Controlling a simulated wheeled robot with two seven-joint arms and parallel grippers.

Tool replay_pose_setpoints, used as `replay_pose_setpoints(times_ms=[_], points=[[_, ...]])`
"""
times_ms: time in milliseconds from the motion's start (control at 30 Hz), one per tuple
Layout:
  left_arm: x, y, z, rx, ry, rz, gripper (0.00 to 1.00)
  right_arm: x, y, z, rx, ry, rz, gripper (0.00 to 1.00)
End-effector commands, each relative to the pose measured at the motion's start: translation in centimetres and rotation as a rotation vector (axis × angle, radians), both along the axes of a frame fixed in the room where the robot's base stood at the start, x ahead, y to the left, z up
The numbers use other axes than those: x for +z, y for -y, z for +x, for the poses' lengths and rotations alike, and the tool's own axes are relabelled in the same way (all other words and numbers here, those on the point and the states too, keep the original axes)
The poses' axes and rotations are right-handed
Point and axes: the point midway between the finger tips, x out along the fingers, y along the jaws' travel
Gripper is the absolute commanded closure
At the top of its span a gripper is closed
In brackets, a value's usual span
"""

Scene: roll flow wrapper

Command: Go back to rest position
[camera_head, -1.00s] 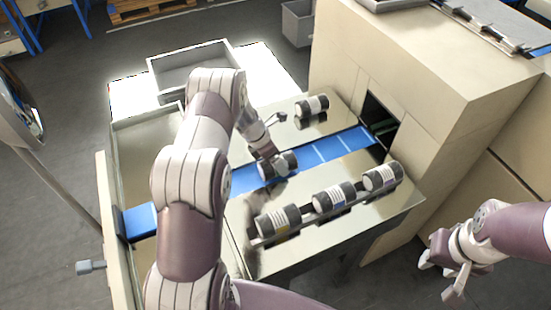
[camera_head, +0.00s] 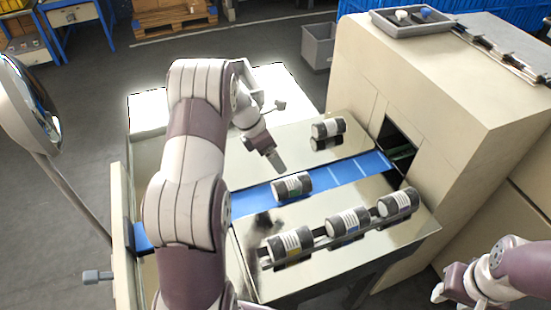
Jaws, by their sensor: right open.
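A dark roll with a pale label (camera_head: 292,186) lies on the blue conveyor belt (camera_head: 250,201). My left gripper (camera_head: 278,165) hangs just above and behind this roll, apart from it; its jaws are seen side-on, so their opening is unclear. My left arm crosses the left half of the view and hides part of the belt and machine. My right gripper (camera_head: 438,294) is open and empty at the lower right, off the machine's table and partly cut by the bottom edge.
Three rolls (camera_head: 348,221) lie in a row along the front of the shiny table (camera_head: 335,270). Another roll (camera_head: 328,127) lies behind the belt. The beige machine housing (camera_head: 440,120) stands at the right. A round mirror-like disc (camera_head: 30,105) on a pole stands at the left.

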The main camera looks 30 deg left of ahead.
Motion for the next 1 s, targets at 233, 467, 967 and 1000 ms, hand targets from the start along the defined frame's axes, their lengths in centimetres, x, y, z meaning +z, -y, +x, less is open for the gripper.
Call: replay_pose_setpoints(times_ms=[233,467,967,1000], points=[[0.0,0.0,0.0,0.000,0.000,0.000,0.07,0.0,0.0,0.0,0.000,0.000,0.000,0.57],[-0.1,0.0,0.0,-0.001,0.000,0.000,0.07,0.0,0.0,0.0,0.000,0.000,0.000,0.57],[2.2,7.3,-16.9,-2.060,0.310,0.447,0.07,0.0,0.0,0.0,0.000,0.000,0.000,0.57],[3.0,8.4,-18.6,-2.203,0.335,0.467,0.07,0.0,0.0,0.0,0.000,0.000,0.000,0.57]])
